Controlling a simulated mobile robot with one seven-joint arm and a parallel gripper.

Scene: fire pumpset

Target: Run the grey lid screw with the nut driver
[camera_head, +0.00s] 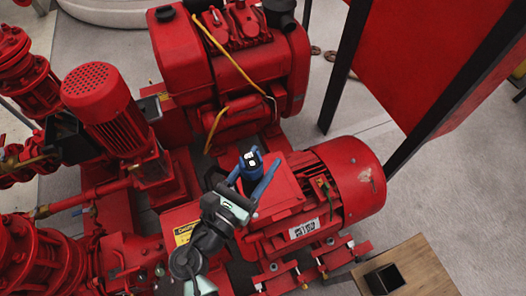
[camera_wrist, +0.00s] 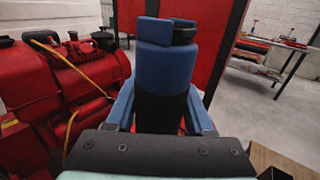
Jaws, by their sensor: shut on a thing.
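The nut driver (camera_head: 250,160) is a blue and black tool held upright or nearly so in my gripper (camera_head: 250,182). In the wrist view the nut driver (camera_wrist: 165,70) fills the middle, with a blue finger of my gripper (camera_wrist: 160,112) on each side. The gripper is shut on it. In the head view it is over or beside the red box (camera_head: 280,195) on the side of the red motor (camera_head: 345,180); the height between them is unclear. I cannot make out the grey lid screw in either view. The driver's lower end is hidden.
A red engine (camera_head: 230,70) with a yellow hose stands behind. A red vertical pump motor (camera_head: 100,105) is at left. A black-framed red panel (camera_head: 430,60) rises at right. A wooden table (camera_head: 420,270) with a black holder (camera_head: 384,280) is at lower right. Grey floor is free at right.

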